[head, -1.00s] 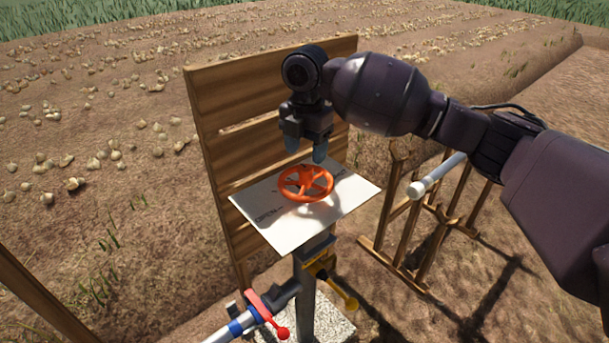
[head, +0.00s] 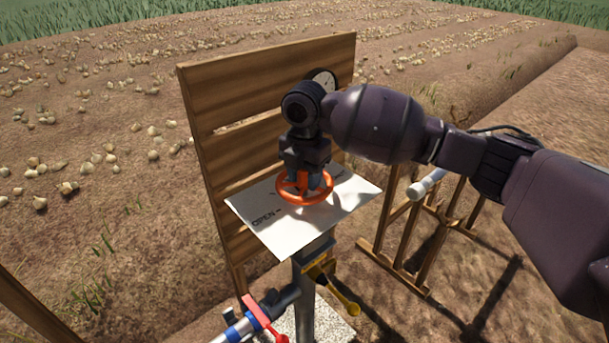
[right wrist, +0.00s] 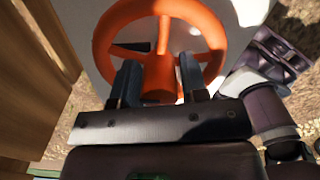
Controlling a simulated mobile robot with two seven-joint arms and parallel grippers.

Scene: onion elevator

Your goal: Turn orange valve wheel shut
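The orange valve wheel (head: 304,201) lies flat above a white plate (head: 290,232) marked OPEN in the head view. My right gripper (head: 305,184) points down at the wheel from above. In the right wrist view the wheel (right wrist: 157,14) fills the upper middle, and the two fingers of my right gripper (right wrist: 160,82) stand apart on either side of its hub and a spoke. A gap shows between each finger and the hub, so the gripper looks open around it. My left gripper is not in view.
A slatted wooden board (head: 250,90) with a round gauge (head: 325,78) stands close behind the wheel. Below are a yellow-handled valve (head: 345,295) and a red-handled pipe fitting (head: 262,316). A wooden rack with a white tube (head: 427,184) stands to the right.

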